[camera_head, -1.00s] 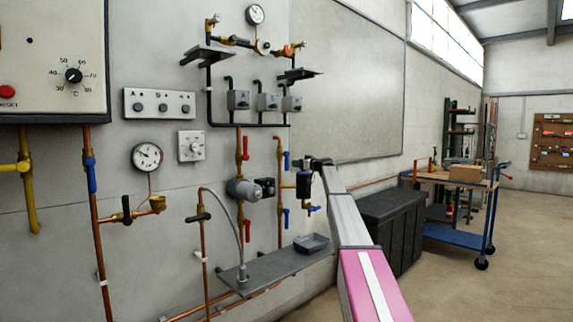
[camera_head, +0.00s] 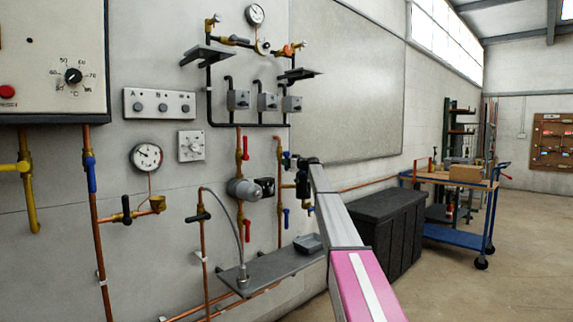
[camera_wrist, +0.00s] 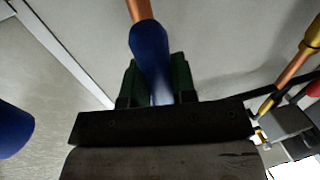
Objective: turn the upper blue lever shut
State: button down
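The upper blue lever (camera_head: 287,158) is on the right copper pipe on the wall, beside the dark tip of my gripper. My gripper (camera_head: 292,163) reaches it from the right; the wrist partly covers the pipe's right side. In the wrist view a blue lever handle (camera_wrist: 150,48) runs down between the two dark green fingers of my gripper (camera_wrist: 158,85). The fingers stand apart on either side of it; whether they touch it cannot be told. The lower blue lever (camera_head: 286,217) is further down the same pipe.
Red levers (camera_head: 245,147) sit on the pipe to the left. Another blue handle (camera_head: 309,210) shows just below my wrist. A grey shelf (camera_head: 275,268) juts out below, and a dark cabinet (camera_head: 390,230) stands at the right. A second blue shape (camera_wrist: 12,130) is at the wrist view's left edge.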

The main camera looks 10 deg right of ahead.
jog(key=shift+s+a, duration=0.1)
jog(key=a+r+m+t, duration=0.1)
jog(key=m, duration=0.4)
jog(key=s+a+r+m+t, duration=0.1)
jog(key=m, duration=0.4)
jog(key=s+a+r+m+t, duration=0.1)
jog(key=m, duration=0.4)
jog(key=shift+s+a, duration=0.15)
jog(key=shift+s, duration=0.1)
jog(key=shift+a+r+m+t+h, duration=0.1)
jog(key=shift+r+m+t+h, duration=0.25)
jog(key=shift+m, duration=0.95)
jog(key=shift+r+m+t+h, duration=0.25)
jog(key=shift+r+m+h, duration=0.15)
jog(key=shift+m, duration=0.9)
jog(key=shift+r, duration=0.1)
jog(key=c, duration=0.9)
grip_release()
jog(key=shift+c, duration=0.2)
